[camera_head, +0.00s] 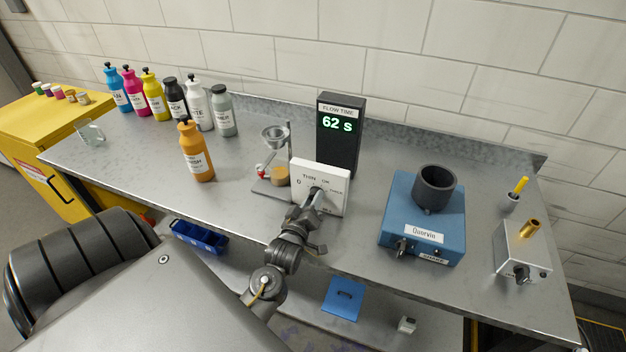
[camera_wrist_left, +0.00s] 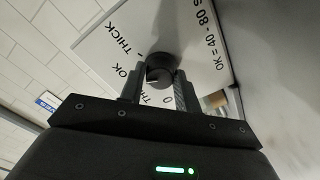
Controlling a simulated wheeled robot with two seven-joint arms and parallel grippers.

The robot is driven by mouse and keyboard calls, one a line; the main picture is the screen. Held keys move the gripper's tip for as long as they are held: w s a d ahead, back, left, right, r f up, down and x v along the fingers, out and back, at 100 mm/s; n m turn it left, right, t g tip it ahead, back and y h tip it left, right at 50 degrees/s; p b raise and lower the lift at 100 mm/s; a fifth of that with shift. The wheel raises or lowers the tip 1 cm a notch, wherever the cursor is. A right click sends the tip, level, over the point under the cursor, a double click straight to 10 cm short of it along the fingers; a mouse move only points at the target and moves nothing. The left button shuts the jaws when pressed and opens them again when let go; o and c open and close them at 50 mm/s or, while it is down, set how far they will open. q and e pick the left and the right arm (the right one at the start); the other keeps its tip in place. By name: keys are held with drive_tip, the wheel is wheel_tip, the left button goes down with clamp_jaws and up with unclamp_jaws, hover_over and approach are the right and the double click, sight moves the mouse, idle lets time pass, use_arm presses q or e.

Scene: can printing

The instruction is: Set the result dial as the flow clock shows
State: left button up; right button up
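The flow clock (camera_head: 340,135) is a dark upright box on the bench, labelled FLOW TIME, reading 62 s in green. In front of it stands the white result dial box (camera_head: 334,180), marked 0, THIN, OK and THICK. Its dark round knob (camera_wrist_left: 158,72) shows in the left wrist view, where the box (camera_wrist_left: 215,60) also bears the text OK = 40 - 80 s. My left gripper (camera_head: 316,192) is at the box face, its fingers (camera_wrist_left: 160,88) closed in on both sides of the knob. The knob's pointer direction is not clear. My right gripper is out of view.
A flow cup stand (camera_head: 275,150) is just left of the dial box, with an orange bottle (camera_head: 196,152) farther left. A blue machine (camera_head: 422,220) stands to the right, a grey box (camera_head: 522,252) beyond it. Ink bottles (camera_head: 175,97) line the back left.

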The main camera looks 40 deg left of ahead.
use_arm(q)
drive_tip(key=o, duration=0.4)
drive_tip(key=b+v, duration=0.3)
drive_tip(key=v, duration=0.6)
drive_tip(key=shift+s+d+f, duration=0.15)
drive_tip(key=shift+s, duration=0.05)
drive_tip(key=shift+s+d, duration=0.2)
drive_tip(key=shift+s, duration=0.45)
drive_tip(key=shift+d, duration=0.15)
